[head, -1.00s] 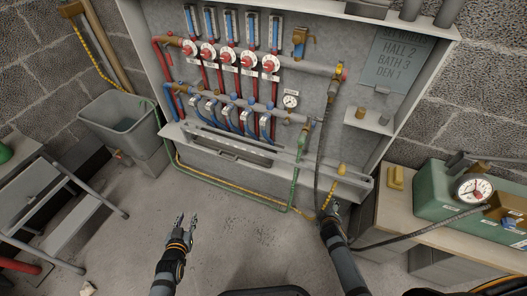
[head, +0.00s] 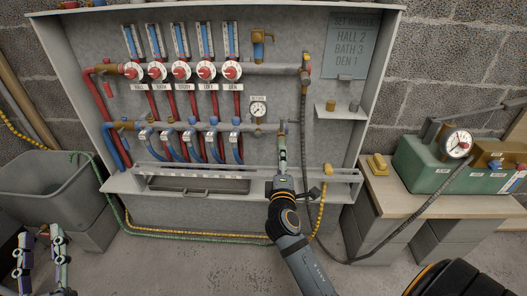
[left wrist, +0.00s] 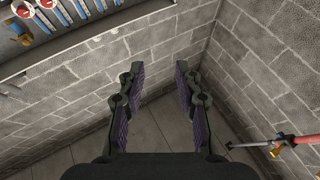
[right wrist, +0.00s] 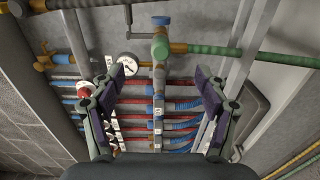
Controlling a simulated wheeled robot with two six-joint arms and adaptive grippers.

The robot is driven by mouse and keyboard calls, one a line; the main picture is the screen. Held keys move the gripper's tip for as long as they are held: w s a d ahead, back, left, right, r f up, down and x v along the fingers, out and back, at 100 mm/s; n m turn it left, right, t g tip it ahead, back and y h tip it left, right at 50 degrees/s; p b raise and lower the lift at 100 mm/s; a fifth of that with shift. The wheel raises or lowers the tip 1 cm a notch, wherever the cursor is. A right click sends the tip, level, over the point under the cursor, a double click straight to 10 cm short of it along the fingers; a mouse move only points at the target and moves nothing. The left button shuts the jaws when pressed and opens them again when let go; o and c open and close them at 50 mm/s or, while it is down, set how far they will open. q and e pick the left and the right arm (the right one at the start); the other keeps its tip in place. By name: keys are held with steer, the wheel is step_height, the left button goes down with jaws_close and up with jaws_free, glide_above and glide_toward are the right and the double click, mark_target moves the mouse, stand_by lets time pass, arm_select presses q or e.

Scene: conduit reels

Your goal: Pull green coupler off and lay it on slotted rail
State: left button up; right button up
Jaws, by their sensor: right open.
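The green coupler (head: 282,153) sits at the right end of the lower manifold in the head view. It also shows in the right wrist view (right wrist: 160,47), with brass beside it and the green conduit leading right. My right gripper (right wrist: 158,82) is open and empty, its fingers on either side of the view below the coupler. In the head view my right wrist hides part of the coupler's lower end and conduit. The pale slotted rail (head: 180,171) runs along the cabinet's lower front. My left gripper (head: 40,258) is open and empty at the lower left, also in the left wrist view (left wrist: 160,82).
A pressure gauge (head: 258,109) and blue and red pipes lie left of the coupler. A dark hose runs down to its right. A bench (head: 400,200) with a green pump box (head: 410,160) stands right. A grey tub (head: 50,185) stands left.

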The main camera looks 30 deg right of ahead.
steer(key=x, duration=0.7)
steer(key=shift+w+d, duration=0.15)
steer(key=shift+w, duration=0.2)
arm_select(q)
steer(key=shift+s+r+t, duration=0.25)
steer(key=shift+r+t, duration=0.1)
steer(key=shift+r, duration=0.3)
steer(key=shift+s+r+t, duration=0.2)
steer(key=shift+r+t, duration=0.15)
steer(key=shift+r, duration=0.25)
arm_select(e)
steer(key=shift+w+d, duration=0.35)
steer(key=shift+w, duration=0.25)
steer(key=shift+f, duration=0.25)
arm_select(q)
steer(key=shift+r, duration=0.1)
arm_select(e)
steer(key=shift+c, duration=0.3)
